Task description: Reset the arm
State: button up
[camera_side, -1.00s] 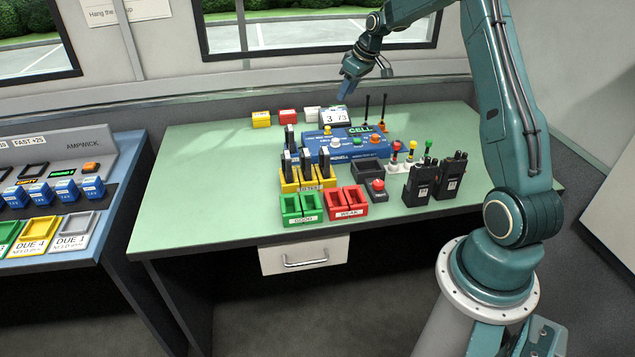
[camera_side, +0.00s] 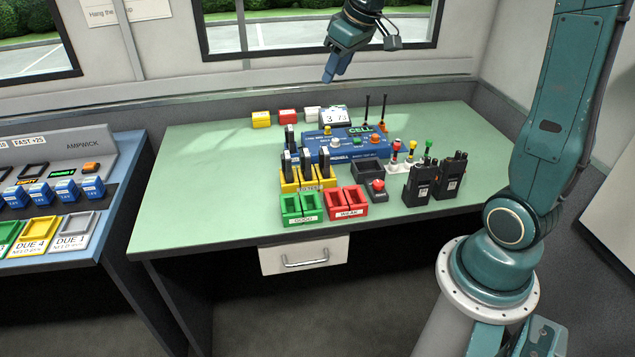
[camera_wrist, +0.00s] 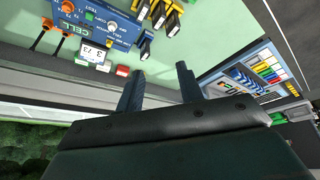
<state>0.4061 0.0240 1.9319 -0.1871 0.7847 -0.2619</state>
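My gripper (camera_side: 331,76) is raised in the air above the back of the green table (camera_side: 200,200), in front of the window, clear of everything on the table. In the wrist view my gripper (camera_wrist: 158,88) shows two blue fingers standing apart with nothing between them. A blue cell tester (camera_side: 343,143) with a numbered display (camera_side: 335,117) stands below and is also in the wrist view (camera_wrist: 115,20).
A yellow rack (camera_side: 300,180) of black upright items, green (camera_side: 302,208) and red bins (camera_side: 346,202), a red button (camera_side: 378,188) and two radios (camera_side: 421,182) crowd the table. A second bench (camera_side: 60,200) stands at left. The table's left side is clear.

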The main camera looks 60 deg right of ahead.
jog(key=s+a, duration=0.6)
jog(key=s, duration=0.5)
jog(key=s+a, duration=0.7)
jog(key=s, duration=0.3)
jog(key=shift+s+f+t, duration=0.35)
jog(key=shift+f+t, duration=0.05)
dwell(0.8)
